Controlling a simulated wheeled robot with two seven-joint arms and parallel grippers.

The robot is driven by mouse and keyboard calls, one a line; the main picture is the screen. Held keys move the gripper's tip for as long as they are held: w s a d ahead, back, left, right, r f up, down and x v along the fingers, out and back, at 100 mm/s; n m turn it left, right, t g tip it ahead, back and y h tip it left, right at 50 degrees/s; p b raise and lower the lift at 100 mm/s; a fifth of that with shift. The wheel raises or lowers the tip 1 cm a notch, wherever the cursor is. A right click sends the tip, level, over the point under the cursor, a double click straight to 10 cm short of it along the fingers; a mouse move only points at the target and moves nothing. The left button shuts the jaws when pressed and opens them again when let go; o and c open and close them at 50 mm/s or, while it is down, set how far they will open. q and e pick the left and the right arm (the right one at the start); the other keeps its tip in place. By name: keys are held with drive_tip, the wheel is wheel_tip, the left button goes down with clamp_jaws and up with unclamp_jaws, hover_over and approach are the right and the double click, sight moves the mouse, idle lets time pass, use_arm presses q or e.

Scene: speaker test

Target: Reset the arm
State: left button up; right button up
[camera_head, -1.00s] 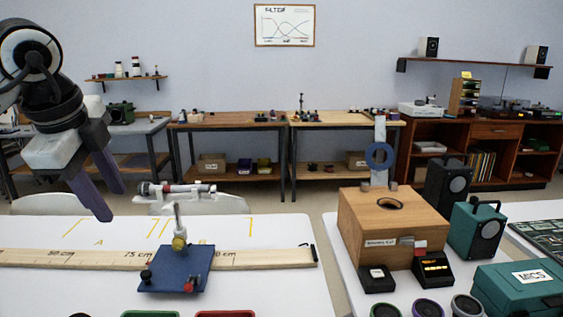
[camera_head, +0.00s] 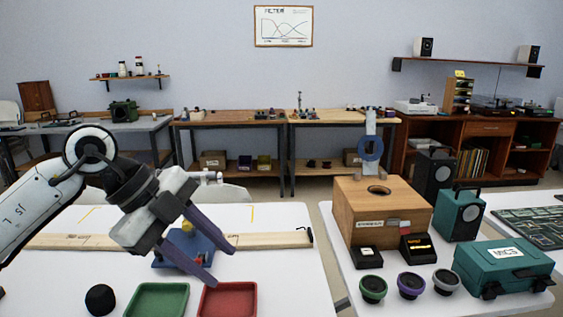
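My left arm comes in from the left, and its gripper (camera_head: 223,266) hangs over the near left table. Its two purple fingers are apart with nothing seen between them, above the blue base plate (camera_head: 203,244) and the back of the red tray (camera_head: 229,300). The gripper hides much of the blue plate and part of the long wooden ruler (camera_head: 275,239). I cannot tell contact from this view. My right gripper is not in view.
A green tray (camera_head: 157,301) and a black round knob (camera_head: 100,298) lie at the near edge. On the right table stand a wooden box (camera_head: 382,215), a teal case (camera_head: 503,267), a teal speaker (camera_head: 458,215) and several round drivers. A floor gap separates the tables.

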use_arm(q)
drive_tip(key=s+d+r+h, duration=0.1)
drive_tip(key=s+d+h, duration=0.2)
drive_tip(key=d+h, duration=0.4)
drive_tip(key=s+d+h, duration=0.3)
drive_tip(key=d+h, duration=0.3)
drive_tip(key=d, duration=0.1)
drive_tip(key=w+a+f+n+t+y, duration=0.2)
drive_tip(key=a+f+n+t+y, duration=0.4)
drive_tip(key=f+n+t, duration=0.25)
drive_tip(key=w+a+f+n+t+y, duration=0.1)
drive_tip(key=a+f+n+t+y, duration=0.55)
drive_tip(key=f+n, duration=0.35)
drive_tip(key=s+a+f+n+g+y, duration=0.1)
drive_tip(key=s+a+f+g+y, duration=0.1)
drive_tip(key=s+f, duration=0.7)
drive_tip(key=s+a+f+n+g+y+p, duration=0.1)
drive_tip(key=s+a+f+n+g+y, duration=0.1)
drive_tip(key=s+f+g, duration=0.4)
drive_tip(key=s+a+f, duration=0.1)
drive_tip(key=s+f, duration=0.3)
drive_tip(key=f, duration=0.3)
drive_tip(key=shift+a+f+y, duration=0.25)
drive_tip(key=shift+a+y, duration=0.1)
drive_tip(key=shift+a, duration=0.05)
